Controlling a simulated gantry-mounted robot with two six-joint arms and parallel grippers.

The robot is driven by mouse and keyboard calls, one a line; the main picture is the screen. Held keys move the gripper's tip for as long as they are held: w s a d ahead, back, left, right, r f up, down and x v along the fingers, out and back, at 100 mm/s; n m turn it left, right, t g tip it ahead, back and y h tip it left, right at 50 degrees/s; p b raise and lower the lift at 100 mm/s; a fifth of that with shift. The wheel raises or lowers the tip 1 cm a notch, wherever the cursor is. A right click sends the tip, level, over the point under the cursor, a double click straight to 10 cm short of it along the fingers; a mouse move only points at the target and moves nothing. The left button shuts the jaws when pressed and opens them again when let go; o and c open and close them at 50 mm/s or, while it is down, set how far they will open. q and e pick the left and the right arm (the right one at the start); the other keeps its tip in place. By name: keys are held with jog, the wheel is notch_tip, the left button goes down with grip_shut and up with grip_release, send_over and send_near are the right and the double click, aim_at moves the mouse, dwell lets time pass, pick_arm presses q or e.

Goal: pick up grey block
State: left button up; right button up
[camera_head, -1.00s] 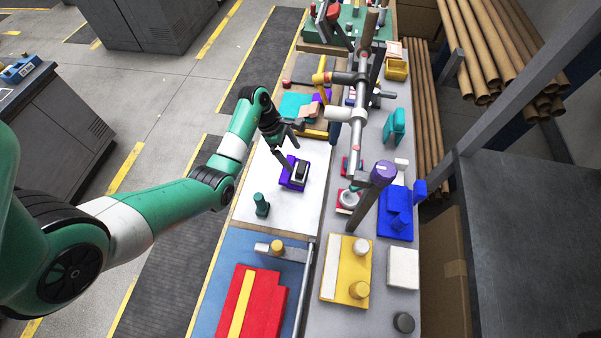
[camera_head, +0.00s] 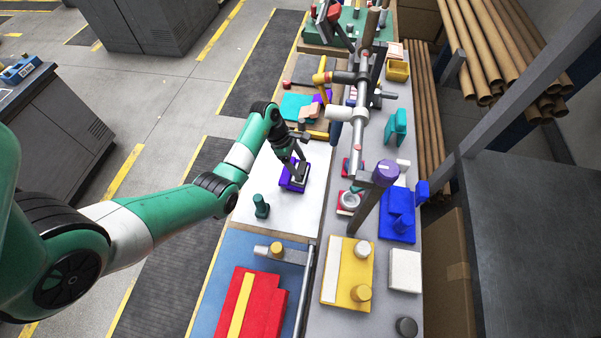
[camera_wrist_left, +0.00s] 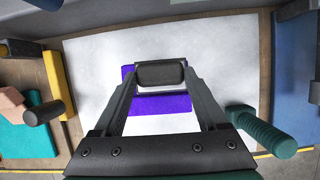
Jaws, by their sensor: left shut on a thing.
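The grey block (camera_wrist_left: 160,73), dark and rounded at its edges, sits between the fingertips of my left gripper (camera_wrist_left: 161,75) in the left wrist view. My left gripper (camera_head: 299,172) is shut on it, with the fingers pointing down. Directly below or just under it is a purple piece (camera_head: 291,184) on the white mat; the purple also shows in the left wrist view (camera_wrist_left: 162,104). I cannot tell whether the block still touches the purple piece. In the head view the fingers hide most of the block. My right gripper is not in view.
A green peg (camera_head: 261,205) stands on the white mat (camera_head: 290,218) close by. A red stack (camera_head: 262,304) lies on the blue mat nearer me. A purple-topped post (camera_head: 385,173) and a yellow board (camera_head: 346,270) are to the right. Bare white mat surrounds the purple piece.

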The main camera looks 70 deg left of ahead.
pick_arm(q)
jog(key=c, duration=0.5)
grip_shut()
